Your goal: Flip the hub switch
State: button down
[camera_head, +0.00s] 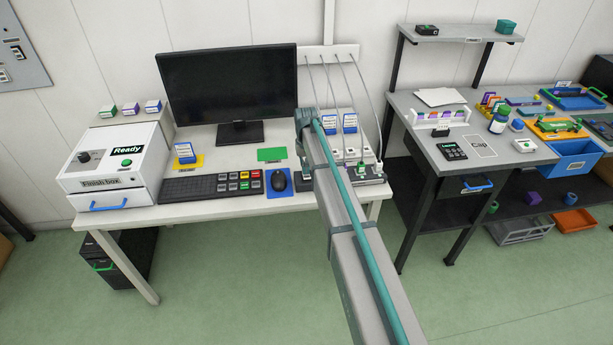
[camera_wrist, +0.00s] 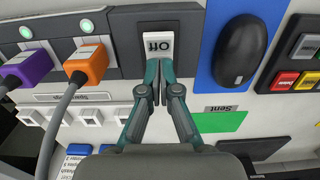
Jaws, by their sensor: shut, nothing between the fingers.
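The hub (camera_wrist: 122,52) is a dark grey box. In the head view it lies at the right of the desk (camera_head: 372,182), partly behind my arm. Its white rocker switch (camera_wrist: 158,42) shows the label "Off". My gripper (camera_wrist: 160,68) is shut and empty, with its fingertips at the lower edge of the switch in the wrist view. I cannot tell whether they touch it. A purple plug (camera_wrist: 28,68) and an orange plug (camera_wrist: 88,62) sit at the hub, each by a lit green light. In the head view my gripper is hidden behind my arm.
A black mouse (camera_wrist: 238,52) on a blue mat lies right of the hub in the wrist view, with a green "Sent" card (camera_wrist: 222,121) below it. White sockets (camera_wrist: 92,116) line the other side. A monitor (camera_head: 230,88) and keyboard (camera_head: 190,188) stand on the desk.

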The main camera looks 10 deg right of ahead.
jog(key=shift+r+p, duration=1.65)
jog(key=shift+r, duration=1.9)
